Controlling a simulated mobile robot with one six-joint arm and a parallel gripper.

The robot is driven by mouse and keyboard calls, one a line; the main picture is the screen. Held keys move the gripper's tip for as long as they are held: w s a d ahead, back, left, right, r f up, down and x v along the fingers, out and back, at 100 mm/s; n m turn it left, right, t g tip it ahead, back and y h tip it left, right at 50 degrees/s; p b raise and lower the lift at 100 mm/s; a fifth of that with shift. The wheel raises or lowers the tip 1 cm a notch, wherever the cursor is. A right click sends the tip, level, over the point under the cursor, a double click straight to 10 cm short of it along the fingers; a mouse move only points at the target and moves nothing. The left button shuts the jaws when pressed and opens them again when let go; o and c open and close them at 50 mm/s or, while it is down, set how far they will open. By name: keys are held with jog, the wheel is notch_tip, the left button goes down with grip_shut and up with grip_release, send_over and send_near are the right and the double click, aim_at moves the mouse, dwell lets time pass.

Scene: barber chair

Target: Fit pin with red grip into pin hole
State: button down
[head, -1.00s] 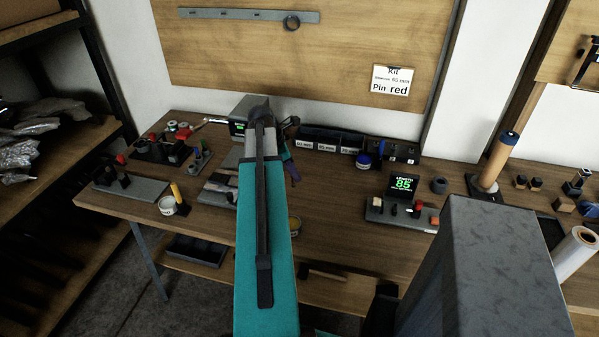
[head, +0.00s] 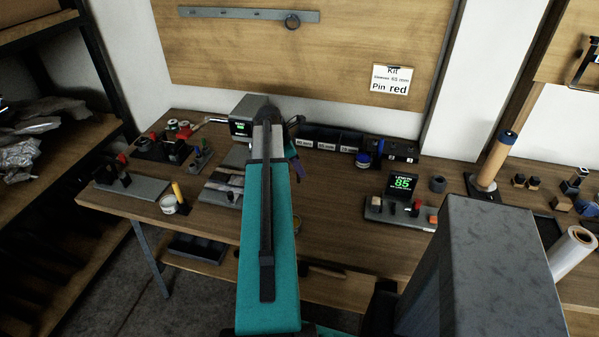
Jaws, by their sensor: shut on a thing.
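My arm reaches up the middle of the head view, over the workbench, and hides what lies behind it. Small red parts show on a dark holder (head: 165,150) at the left back of the bench. A red-tipped part (head: 122,159) also shows on a grey fixture (head: 135,189) at the bench's left end. I cannot tell which of these, if any, is the pin with red grip. The pin hole cannot be made out. A wall card (head: 391,80) reads "Pin red".
A box with a green display (head: 246,117) stands behind the arm's left side. Labelled bins (head: 329,143) line the back. A length gauge (head: 404,186) reading 85 stands to the right. A tin (head: 172,205) with a yellow-handled tool is at the front left.

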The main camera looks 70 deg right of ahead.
jog(key=shift+f+p, duration=0.3)
jog(key=shift+f, duration=0.8)
jog(key=shift+f, duration=0.15)
jog(key=c, duration=1.8)
grip_release()
jog(key=shift+r, duration=0.25)
jog(key=b+v, duration=0.2)
jog(key=v, duration=1)
jog(key=shift+o, duration=0.6)
